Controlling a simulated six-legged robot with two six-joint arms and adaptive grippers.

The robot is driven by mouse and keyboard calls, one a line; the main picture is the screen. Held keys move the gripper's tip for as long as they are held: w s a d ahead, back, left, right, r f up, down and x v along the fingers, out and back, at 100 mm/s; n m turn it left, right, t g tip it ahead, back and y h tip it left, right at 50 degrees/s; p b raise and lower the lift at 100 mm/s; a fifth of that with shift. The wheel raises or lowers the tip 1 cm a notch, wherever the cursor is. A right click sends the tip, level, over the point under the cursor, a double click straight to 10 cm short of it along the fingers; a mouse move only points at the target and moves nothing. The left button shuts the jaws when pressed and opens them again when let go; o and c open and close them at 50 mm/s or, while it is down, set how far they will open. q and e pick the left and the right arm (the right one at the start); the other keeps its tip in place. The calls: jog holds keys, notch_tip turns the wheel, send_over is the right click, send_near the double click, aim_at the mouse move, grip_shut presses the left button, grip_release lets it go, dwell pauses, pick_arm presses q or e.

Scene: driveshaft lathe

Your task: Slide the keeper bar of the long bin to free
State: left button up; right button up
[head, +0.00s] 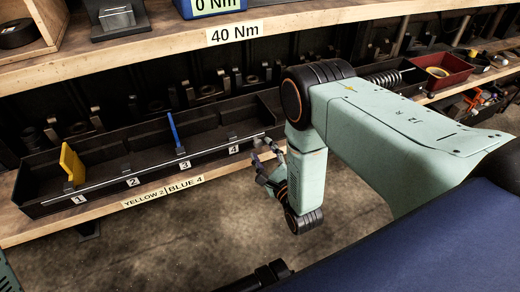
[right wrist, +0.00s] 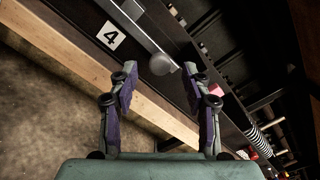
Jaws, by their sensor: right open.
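The long black bin (head: 105,205) lies on the wooden shelf at the left of the head view, with slots numbered 1 to 4. Its keeper bar (head: 150,172), a thin silver rod, runs along the front from near 1 to past 4. A yellow divider (head: 72,164) stands near 1 and a blue divider (head: 175,131) near 3. My right gripper (head: 265,160) is at the bar's right end. In the right wrist view, the bar's round grey knob (right wrist: 161,64) appears between and just beyond the open fingers (right wrist: 163,88), with no clear contact. My left gripper is not in view.
A label reading YELLOW 2 | BLUE 4 (head: 162,191) is on the shelf edge. An upper shelf marked 40 Nm (head: 235,33) overhangs behind. A red bin (head: 440,73) and a coil spring (head: 384,80) are at the right. The floor before the shelf looks clear.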

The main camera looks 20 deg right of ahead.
jog(key=shift+w+b, duration=0.35)
jog(key=shift+w, duration=1.05)
jog(key=shift+c, duration=0.3)
grip_shut()
